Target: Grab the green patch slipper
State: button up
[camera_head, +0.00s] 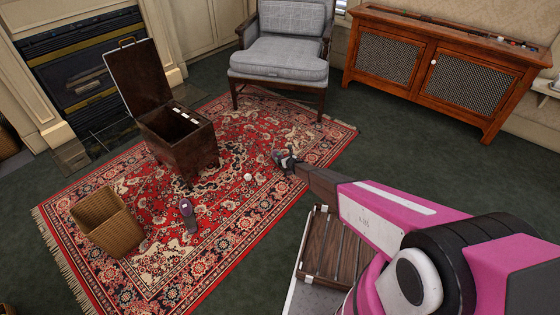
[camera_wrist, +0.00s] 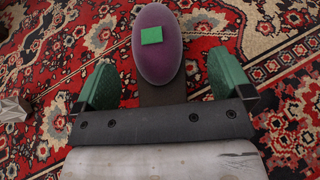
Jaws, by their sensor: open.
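The slipper (camera_head: 187,208) lies on the red patterned rug, right of the wicker basket. In the wrist view the slipper (camera_wrist: 157,58) shows a purple rounded toe with a green square patch and a dark flat part running back toward me. My gripper (camera_head: 284,160) is up and right of the slipper in the head view, apart from it. In the wrist view my gripper (camera_wrist: 163,82) has its two green fingers wide apart with nothing held. The slipper's dark part appears between them, its near end hidden by the gripper body.
A small whitish object (camera_head: 248,177) lies on the rug (camera_head: 150,265) between gripper and slipper. A wicker basket (camera_head: 108,222) and an open-lidded dark wooden box (camera_head: 180,145) stand left of and behind the slipper. A grey armchair (camera_head: 280,60) and wooden cabinet (camera_head: 435,60) stand at the back.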

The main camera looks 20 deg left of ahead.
aim_at(280, 156)
jog(key=x, duration=0.5)
jog(key=shift+s+a+f, duration=0.1)
jog(key=shift+s+a, duration=0.1)
jog(key=shift+s, duration=0.15)
jog(key=c, duration=1)
jog(key=shift+c, duration=0.2)
